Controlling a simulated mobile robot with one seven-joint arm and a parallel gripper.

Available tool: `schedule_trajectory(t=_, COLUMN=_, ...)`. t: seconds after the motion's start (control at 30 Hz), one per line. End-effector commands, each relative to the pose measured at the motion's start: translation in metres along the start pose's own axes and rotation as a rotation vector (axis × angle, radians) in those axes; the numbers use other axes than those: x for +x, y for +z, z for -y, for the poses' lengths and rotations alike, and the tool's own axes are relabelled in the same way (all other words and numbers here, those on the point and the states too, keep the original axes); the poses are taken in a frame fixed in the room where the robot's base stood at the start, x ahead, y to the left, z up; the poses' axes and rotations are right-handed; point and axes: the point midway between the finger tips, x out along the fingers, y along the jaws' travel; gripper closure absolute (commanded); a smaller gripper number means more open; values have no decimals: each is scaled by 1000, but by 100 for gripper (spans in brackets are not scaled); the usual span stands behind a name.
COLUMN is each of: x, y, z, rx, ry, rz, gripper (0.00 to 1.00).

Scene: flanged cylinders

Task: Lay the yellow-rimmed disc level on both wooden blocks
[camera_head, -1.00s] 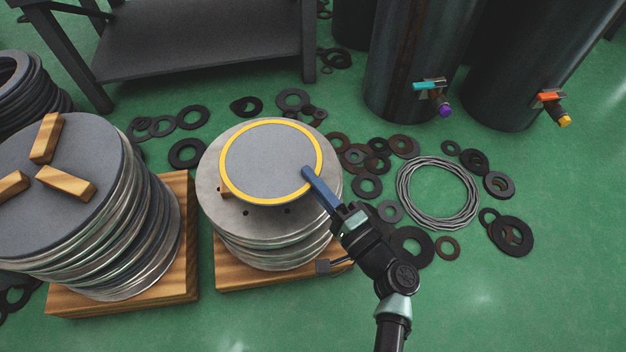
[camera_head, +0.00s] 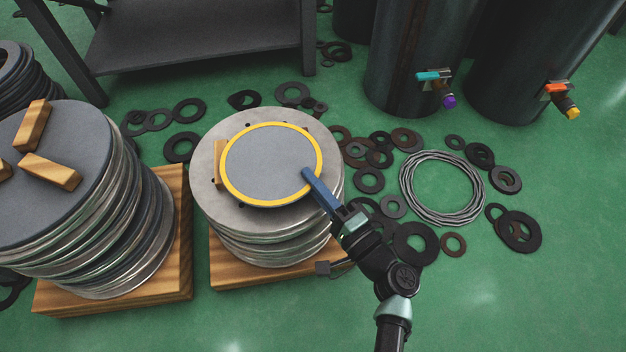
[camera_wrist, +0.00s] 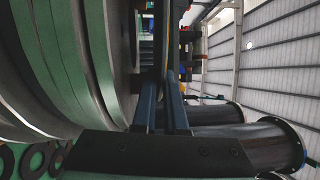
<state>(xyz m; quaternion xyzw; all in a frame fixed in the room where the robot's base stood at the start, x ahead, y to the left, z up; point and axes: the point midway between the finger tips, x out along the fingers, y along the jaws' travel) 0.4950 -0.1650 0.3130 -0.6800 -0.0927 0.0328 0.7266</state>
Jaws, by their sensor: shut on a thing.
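The yellow-rimmed disc (camera_head: 270,162) is a grey plate with a yellow ring, held over the right-hand stack of metal plates (camera_head: 208,128). My gripper (camera_head: 308,176) is shut on the disc's right edge. In the wrist view, my blue fingers (camera_wrist: 164,110) point away, with the stack's edges (camera_wrist: 75,60) to the left. One wooden block (camera_head: 219,165) shows on the stack, partly out from under the disc's left edge. A second block under the disc is not visible. I cannot tell whether the disc touches the block.
Another plate stack (camera_head: 75,215) at left carries several wooden blocks (camera_head: 50,172). Both stacks stand on wooden pallets (camera_head: 240,275). Dark rings (camera_head: 415,243) and a wire coil (camera_head: 440,190) litter the floor. Dark cylinders (camera_head: 415,60) with valves stand behind, and a grey bench (camera_head: 200,40) is behind the stacks.

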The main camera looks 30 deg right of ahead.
Motion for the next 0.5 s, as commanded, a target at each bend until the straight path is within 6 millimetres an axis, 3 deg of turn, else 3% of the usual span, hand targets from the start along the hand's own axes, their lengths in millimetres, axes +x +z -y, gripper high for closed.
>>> schedule_trajectory(t=0.03, x=2, y=0, z=6, rx=-1, ry=-13, rz=2, gripper=100)
schedule_trajectory(t=0.5, x=1, y=-1, z=1, rx=-1, ry=-13, rz=2, gripper=100)
